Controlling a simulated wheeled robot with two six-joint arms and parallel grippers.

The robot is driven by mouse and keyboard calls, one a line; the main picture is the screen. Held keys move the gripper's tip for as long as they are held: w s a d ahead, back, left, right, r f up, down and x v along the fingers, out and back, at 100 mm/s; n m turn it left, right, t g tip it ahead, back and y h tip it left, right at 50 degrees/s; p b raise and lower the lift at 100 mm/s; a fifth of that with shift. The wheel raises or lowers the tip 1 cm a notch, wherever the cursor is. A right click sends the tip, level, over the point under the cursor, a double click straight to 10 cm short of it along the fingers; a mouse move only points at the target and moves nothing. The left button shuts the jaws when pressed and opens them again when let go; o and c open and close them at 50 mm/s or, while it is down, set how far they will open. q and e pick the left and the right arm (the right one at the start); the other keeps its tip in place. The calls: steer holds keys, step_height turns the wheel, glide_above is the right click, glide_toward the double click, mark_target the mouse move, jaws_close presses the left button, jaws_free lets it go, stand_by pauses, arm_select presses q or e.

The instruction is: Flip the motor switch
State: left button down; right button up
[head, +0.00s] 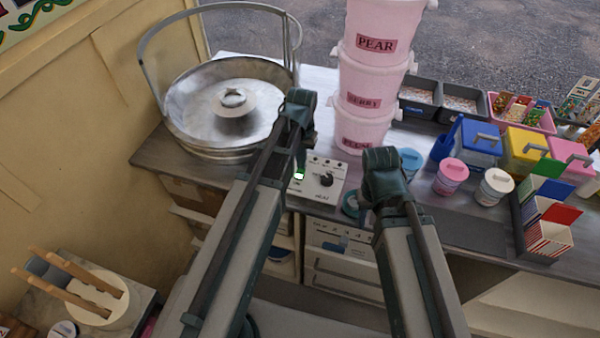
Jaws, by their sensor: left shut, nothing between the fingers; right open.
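The cream control panel (325,185) lies on the counter in front of the pink tubs, with a black knob (326,180) and small dark marks along its back edge. A green-lit switch (299,175) shows at the panel's left edge, close beside my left forearm. I cannot read whether it is the motor switch. My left gripper (304,150) is shut and empty above the panel's left side, mostly hidden by its own arm. I cannot tell if it touches the switch. My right gripper (354,206) is open, low at the panel's right, partly hidden by its wrist.
A round metal floss pan (190,105) with a raised hoop stands at the left. Stacked pink tubs (372,75) rise behind the panel. Lidded pots (450,175), coloured boxes and trays crowd the counter's right. A wooden-handled item (95,300) is at lower left.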

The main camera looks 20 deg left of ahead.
arm_select(q)
steer(key=shift+f+b, duration=0.6)
steer(key=shift+f, duration=0.05)
steer(key=shift+r, duration=0.15)
step_height(320, 180, up, 7)
steer(key=p, duration=0.7)
stand_by(0.4)
steer(key=s+d+m+y, duration=0.1)
steer(key=s+d+m, duration=0.2)
steer(key=s+d, duration=0.7)
steer(key=s, duration=0.4)
steer(key=shift+s+d+f, duration=0.2)
steer(key=shift+d+f, duration=0.05)
steer(key=shift+f, duration=0.05)
